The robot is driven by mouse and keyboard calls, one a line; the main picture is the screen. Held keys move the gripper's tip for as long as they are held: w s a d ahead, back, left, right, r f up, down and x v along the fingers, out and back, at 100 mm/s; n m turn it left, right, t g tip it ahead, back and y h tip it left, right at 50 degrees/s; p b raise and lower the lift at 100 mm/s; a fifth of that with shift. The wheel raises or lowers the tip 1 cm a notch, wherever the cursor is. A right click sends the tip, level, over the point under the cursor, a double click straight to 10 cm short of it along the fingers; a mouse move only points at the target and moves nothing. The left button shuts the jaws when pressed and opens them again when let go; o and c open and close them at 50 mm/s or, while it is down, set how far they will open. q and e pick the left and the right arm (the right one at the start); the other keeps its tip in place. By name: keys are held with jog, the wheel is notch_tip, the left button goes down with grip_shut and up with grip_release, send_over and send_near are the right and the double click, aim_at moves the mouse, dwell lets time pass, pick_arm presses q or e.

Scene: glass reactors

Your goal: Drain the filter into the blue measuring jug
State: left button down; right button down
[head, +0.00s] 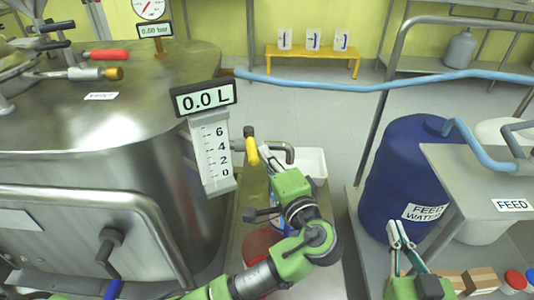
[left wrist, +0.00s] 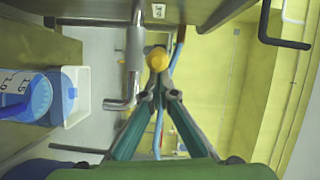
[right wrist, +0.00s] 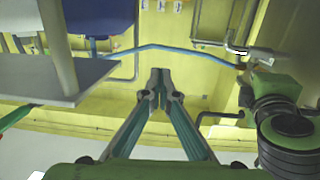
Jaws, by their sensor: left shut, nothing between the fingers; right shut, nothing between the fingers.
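A large steel vessel (head: 120,130), seemingly the filter, fills the left of the head view. A level scale in front of it reads 0.0 L (head: 206,98). A valve with a yellow handle (head: 250,150) and a bent steel outlet pipe (head: 280,148) project from its right side. My left gripper (head: 264,156) is shut and empty, its tips close to the yellow handle; I cannot tell if they touch. The yellow knob (left wrist: 157,60) is just beyond the tips. The blue measuring jug (left wrist: 38,96) shows at the left wrist view's left. My right gripper (head: 402,226) is shut and empty.
A white tub (head: 313,160) stands beside the outlet. A blue feed-water drum (head: 400,175) and a steel table (head: 480,180) are at the right. A blue hose (head: 350,86) crosses behind. Open floor lies between.

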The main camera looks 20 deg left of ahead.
pick_arm(q)
jog(key=a+p, duration=0.1)
jog(key=s+m+t+h+p, duration=0.1)
jog(key=shift+s+a+p, duration=0.2)
jog(key=shift+a+p, duration=0.15)
jog(key=shift+a, duration=0.05)
pick_arm(e)
jog(key=s+d+f+g+h, duration=0.2)
jog(key=s+d+f+g, duration=0.2)
jog(key=s+f+g, duration=0.4)
notch_tip(320, 180, down, 5)
jog(key=shift+s+f, duration=0.15)
jog(key=shift+s, duration=0.45)
jog(key=shift+d, duration=0.1)
